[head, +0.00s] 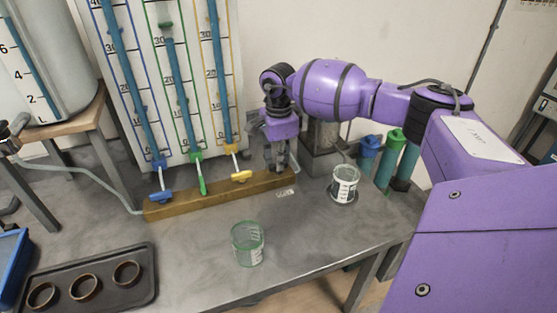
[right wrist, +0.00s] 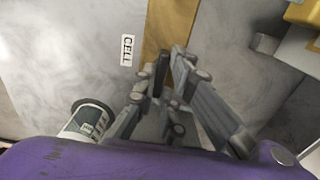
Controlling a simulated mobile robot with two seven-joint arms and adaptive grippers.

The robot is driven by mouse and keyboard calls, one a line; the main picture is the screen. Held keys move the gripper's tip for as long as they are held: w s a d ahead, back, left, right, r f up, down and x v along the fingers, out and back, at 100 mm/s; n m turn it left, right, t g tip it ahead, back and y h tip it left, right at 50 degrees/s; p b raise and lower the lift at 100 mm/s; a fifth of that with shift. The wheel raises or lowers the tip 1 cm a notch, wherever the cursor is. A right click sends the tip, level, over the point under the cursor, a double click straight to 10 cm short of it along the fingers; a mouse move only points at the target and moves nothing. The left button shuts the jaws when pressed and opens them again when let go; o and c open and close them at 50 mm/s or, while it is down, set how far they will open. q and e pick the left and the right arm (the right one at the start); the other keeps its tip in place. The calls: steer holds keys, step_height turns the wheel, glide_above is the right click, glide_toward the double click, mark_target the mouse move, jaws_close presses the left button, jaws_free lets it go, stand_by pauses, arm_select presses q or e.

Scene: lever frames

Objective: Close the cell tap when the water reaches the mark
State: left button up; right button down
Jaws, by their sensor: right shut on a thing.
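My right gripper (head: 281,166) points down at the right end of the wooden bar, by the small CELL label (head: 285,193). It is shut on what appears to be the cell tap, which the fingers mostly hide. In the right wrist view the fingers (right wrist: 165,100) close beside the bar, with the CELL label (right wrist: 127,50) to their left. A clear beaker with a white scale label (head: 345,186) stands right of the gripper; it also shows in the right wrist view (right wrist: 88,120). Its water level and mark are too small to read. My left gripper is out of view.
The wooden bar (head: 175,208) carries blue (head: 162,195), green (head: 203,186) and yellow (head: 241,176) taps below a tube board. A green-rimmed beaker (head: 248,245) stands in front. A dark tray (head: 140,292) holds three rings. Coloured cylinders (head: 388,160) stand right.

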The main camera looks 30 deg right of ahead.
steer(key=c, duration=1.8)
jaws_free()
steer(key=shift+r, duration=0.15)
step_height(320, 180, up, 12)
steer(key=shift+f, duration=0.1)
